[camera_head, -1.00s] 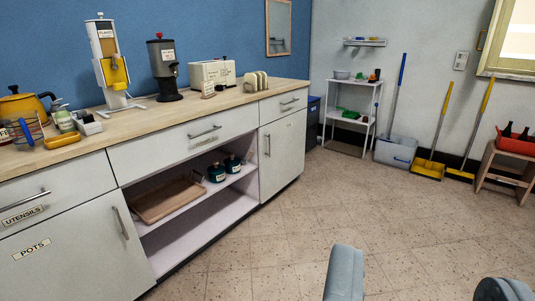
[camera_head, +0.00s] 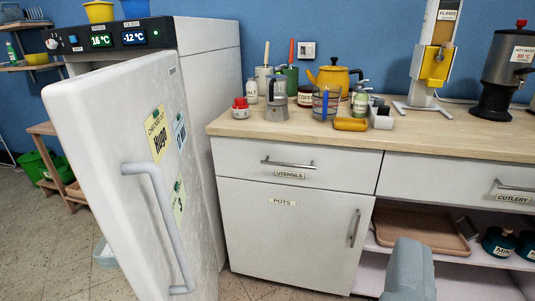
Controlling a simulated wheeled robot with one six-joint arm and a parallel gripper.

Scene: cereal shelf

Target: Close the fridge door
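The white fridge (camera_head: 208,75) stands at the left of the counter. Its door (camera_head: 115,130) stands open, swung out toward me, with its outer face and a grey vertical handle (camera_head: 170,230) turned to the right. Notes are stuck on the door. The fridge interior is hidden behind the door. One grey finger of my gripper (camera_head: 408,272) shows at the bottom right, apart from the door and to the right of its handle. The other finger is not visible, so its opening cannot be told.
The counter (camera_head: 300,130) with a utensils drawer and a pots cupboard (camera_head: 285,235) stands right of the fridge. An open shelf with a tray (camera_head: 420,230) is further right. A wooden stand with green bins (camera_head: 40,165) is at far left.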

